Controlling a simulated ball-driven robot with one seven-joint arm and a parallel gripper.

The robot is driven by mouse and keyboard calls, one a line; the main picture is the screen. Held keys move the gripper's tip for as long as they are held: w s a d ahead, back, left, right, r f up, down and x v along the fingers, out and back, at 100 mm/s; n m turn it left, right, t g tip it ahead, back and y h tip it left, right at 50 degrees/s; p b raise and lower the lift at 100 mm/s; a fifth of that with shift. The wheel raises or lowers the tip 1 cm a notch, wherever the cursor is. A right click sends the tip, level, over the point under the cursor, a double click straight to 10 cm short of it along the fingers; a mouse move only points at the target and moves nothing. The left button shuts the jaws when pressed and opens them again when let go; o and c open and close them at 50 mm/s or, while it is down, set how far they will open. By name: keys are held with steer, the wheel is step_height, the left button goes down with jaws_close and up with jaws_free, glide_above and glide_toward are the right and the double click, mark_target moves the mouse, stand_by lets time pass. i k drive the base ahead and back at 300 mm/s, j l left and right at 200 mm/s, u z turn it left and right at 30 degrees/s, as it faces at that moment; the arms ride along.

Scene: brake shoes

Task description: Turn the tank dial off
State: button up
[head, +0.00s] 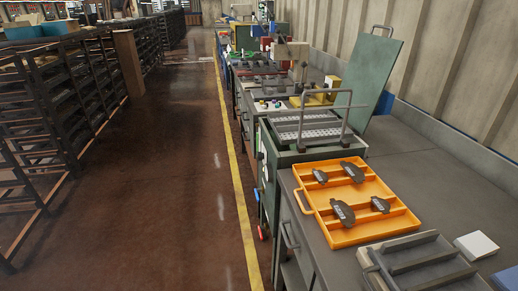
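A green tank (274,176) stands in the row of benches right of the yellow floor line. Its top holds a grey grated surface (308,128), with a metal bar frame above it. A green panel (372,62) with a handle stands up behind it, like a raised lid. On the tank's aisle-facing side are a small pale round part (260,155), a blue-tipped part (256,194) and a red-tipped part (262,233). I cannot tell for sure which is the dial, or its setting. My gripper is not in view.
An orange tray (309,195) with several dark brake shoes (342,212) sits on the near grey bench. A grey slotted rack (425,262) and a white block (477,245) lie nearer. The brown aisle floor (165,175) is clear; dark shelving (75,95) lines its left.

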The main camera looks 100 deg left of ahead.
mark_target(260, 155)
steer(key=u, duration=2.55)
